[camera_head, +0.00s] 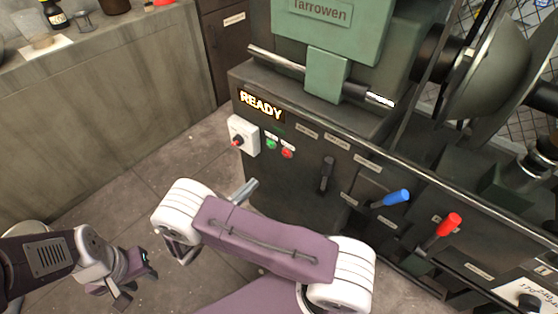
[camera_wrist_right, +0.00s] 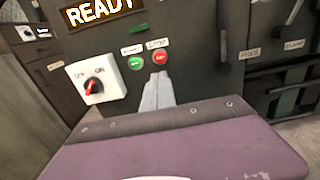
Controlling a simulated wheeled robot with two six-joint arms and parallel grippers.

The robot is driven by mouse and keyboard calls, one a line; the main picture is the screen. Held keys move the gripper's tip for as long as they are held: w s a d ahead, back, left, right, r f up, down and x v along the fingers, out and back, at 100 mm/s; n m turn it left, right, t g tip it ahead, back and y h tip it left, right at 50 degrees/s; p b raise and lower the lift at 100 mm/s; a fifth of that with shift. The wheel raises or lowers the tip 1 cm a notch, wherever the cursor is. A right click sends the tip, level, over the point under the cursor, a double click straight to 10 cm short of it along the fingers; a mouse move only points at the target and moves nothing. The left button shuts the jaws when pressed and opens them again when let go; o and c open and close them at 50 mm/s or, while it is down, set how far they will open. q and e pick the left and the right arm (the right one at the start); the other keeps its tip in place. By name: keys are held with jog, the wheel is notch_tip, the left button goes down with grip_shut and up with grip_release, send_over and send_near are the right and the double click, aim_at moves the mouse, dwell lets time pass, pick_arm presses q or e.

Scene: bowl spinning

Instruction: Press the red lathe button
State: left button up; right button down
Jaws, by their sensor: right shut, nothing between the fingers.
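The red button (camera_head: 288,153) is on the dark front panel of the green lathe, to the right of a green button (camera_head: 271,143). In the right wrist view the red button (camera_wrist_right: 160,57) sits under a small label. My right gripper (camera_head: 252,185) is shut and empty. In the right wrist view its grey fingertips (camera_wrist_right: 160,77) point at the panel just below the red button; I cannot tell whether they touch it. My left gripper (camera_head: 135,280) hangs low at the left, away from the lathe; its jaw opening is unclear.
A white switch box with a red knob (camera_head: 237,142) is left of the buttons, under a lit READY sign (camera_head: 261,105). A black lever (camera_head: 327,174), a blue-handled lever (camera_head: 397,198) and a red-handled lever (camera_head: 449,224) stick out to the right. A counter (camera_head: 110,90) stands at left.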

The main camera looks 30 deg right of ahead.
aim_at(285, 154)
jog(key=b+x, duration=0.3)
jog(key=x, duration=1)
jog(key=shift+d+f, duration=0.1)
jog(key=shift+d, duration=0.1)
jog(key=shift+w+d+b, duration=0.1)
jog(key=shift+d+b, duration=0.1)
jog(key=shift+b, duration=0.1)
